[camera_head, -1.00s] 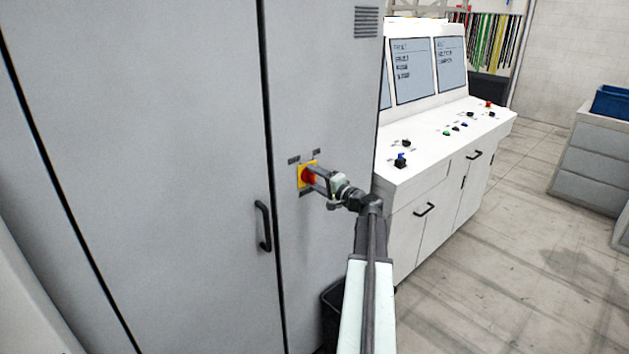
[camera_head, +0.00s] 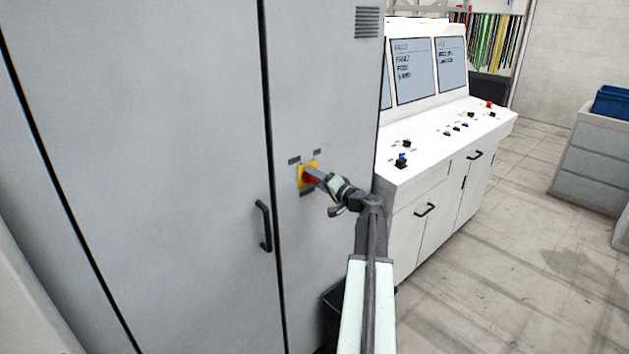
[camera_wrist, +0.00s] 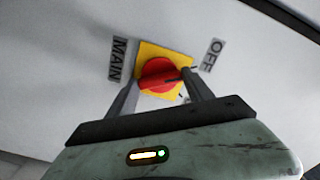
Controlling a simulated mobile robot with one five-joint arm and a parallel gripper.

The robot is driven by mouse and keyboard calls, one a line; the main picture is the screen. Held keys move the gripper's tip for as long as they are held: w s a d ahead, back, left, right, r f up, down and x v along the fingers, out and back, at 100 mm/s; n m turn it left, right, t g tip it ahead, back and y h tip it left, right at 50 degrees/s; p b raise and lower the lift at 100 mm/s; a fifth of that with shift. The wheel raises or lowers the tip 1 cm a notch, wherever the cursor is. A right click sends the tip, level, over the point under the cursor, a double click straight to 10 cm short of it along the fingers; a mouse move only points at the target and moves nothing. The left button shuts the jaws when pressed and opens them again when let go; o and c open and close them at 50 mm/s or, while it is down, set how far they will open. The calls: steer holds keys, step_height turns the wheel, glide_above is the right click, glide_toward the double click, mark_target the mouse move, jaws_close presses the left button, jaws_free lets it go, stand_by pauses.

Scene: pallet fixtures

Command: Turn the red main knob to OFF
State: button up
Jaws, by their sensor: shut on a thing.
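The red main knob (camera_wrist: 157,74) sits on a square yellow plate (camera_wrist: 168,57) on the grey cabinet's front. In the head view the knob (camera_head: 306,176) is partly hidden by my gripper (camera_head: 313,174). In the wrist view the fingers of my gripper (camera_wrist: 158,85) are on either side of the knob, shut on it. The MAIN label (camera_wrist: 118,60) is left of the plate, and the OFF label (camera_wrist: 212,56) is to its right. The wrist view is tilted relative to the labels. A dark mark runs across the knob's right part.
A black door handle (camera_head: 263,226) stands out left of the knob. A white control console (camera_head: 440,150) with buttons and screens is close on the right of my arm. A dark bin (camera_head: 334,312) stands below. Open floor lies to the right.

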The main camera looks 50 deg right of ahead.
steer(key=shift+r, duration=0.1)
steer(key=o, duration=1.4)
steer(key=shift+c, duration=0.2)
steer(key=shift+s, duration=0.1)
steer(key=s, duration=0.7)
steer(key=shift+s+a, duration=0.25)
steer(key=shift+a, duration=0.05)
